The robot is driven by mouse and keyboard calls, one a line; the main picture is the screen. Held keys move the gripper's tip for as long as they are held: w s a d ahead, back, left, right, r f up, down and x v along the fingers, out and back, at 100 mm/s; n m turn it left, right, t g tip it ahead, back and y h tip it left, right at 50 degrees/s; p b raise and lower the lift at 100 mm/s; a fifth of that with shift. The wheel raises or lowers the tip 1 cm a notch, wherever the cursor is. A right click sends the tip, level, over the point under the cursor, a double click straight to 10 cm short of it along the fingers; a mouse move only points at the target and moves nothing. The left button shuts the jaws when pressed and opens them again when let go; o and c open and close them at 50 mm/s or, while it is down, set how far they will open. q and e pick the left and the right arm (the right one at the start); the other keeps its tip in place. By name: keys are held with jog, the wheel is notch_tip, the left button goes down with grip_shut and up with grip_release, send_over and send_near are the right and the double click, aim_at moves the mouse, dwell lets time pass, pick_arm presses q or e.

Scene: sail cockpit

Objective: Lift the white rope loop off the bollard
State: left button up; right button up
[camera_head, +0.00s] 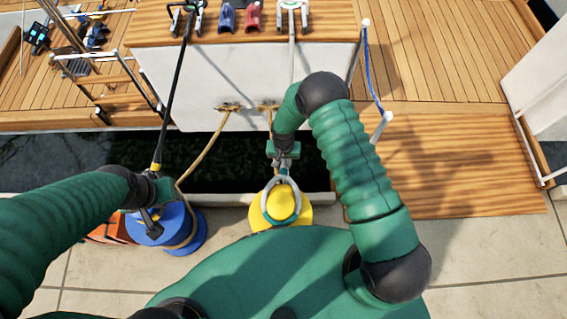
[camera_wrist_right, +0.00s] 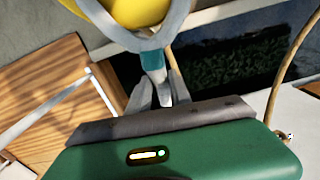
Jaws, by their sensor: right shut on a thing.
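The white rope loop (camera_head: 296,192) shows as a pale ring around the top of the yellow bollard (camera_head: 279,207). In the right wrist view the loop (camera_wrist_right: 181,27) curves in front of the yellow bollard (camera_wrist_right: 135,10). My right gripper (camera_head: 283,165) is shut on the loop at its near-boat side; in the wrist view its fingers (camera_wrist_right: 157,98) close on a teal part joined to it. I cannot tell how high the loop sits on the bollard. My left gripper (camera_head: 152,215) is over the blue bollard (camera_head: 178,228); its fingers are too unclear to judge.
A tan rope (camera_head: 206,150) runs from the white boat side (camera_head: 250,80) to the blue bollard. Dark water (camera_head: 235,165) lies between boat and quay. A wooden gangway (camera_head: 450,165) is at the right. An orange thing (camera_head: 108,230) lies left of the blue bollard.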

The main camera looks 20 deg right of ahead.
grip_shut()
jog(key=shift+r, duration=0.1)
dwell(0.7)
jog(key=shift+r+p, duration=0.55)
jog(key=shift+p, duration=0.05)
jog(key=shift+s+a+p, duration=0.3)
jog(key=shift+s+p, duration=0.25)
jog(key=shift+s, duration=0.35)
jog(key=shift+s+a+p, duration=0.3)
jog(key=shift+s+p, duration=0.25)
jog(key=shift+s, duration=0.35)
